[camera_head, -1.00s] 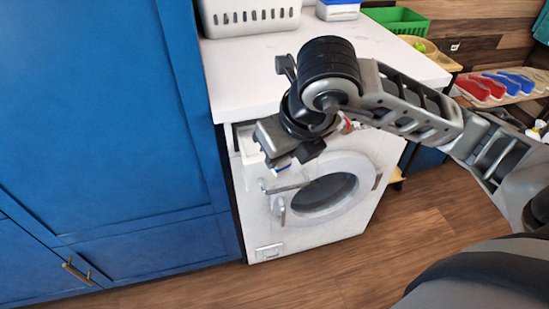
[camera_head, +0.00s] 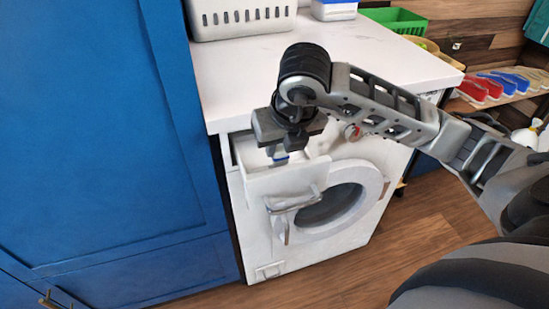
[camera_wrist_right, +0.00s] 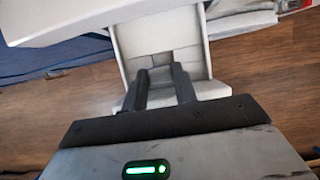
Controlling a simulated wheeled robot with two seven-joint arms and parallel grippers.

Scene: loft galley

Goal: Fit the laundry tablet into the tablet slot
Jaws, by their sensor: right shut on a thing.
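My right gripper (camera_head: 278,152) points down over the pulled-out drawer (camera_head: 292,180) at the top left of the white washing machine. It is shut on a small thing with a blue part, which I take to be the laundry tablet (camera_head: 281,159). In the right wrist view the fingers (camera_wrist_right: 160,82) reach over the white drawer (camera_wrist_right: 127,42), which has recessed compartments. The tablet is hard to make out there. The tablet slot cannot be told apart clearly, and I cannot tell whether the tablet touches the drawer. My left gripper is out of view.
The washing machine (camera_head: 372,222) has a round door (camera_head: 343,207) below the drawer. A white countertop (camera_head: 235,80) lies above it, with a white basket (camera_head: 240,22) at the back. A tall blue cabinet (camera_head: 95,130) stands close on the left.

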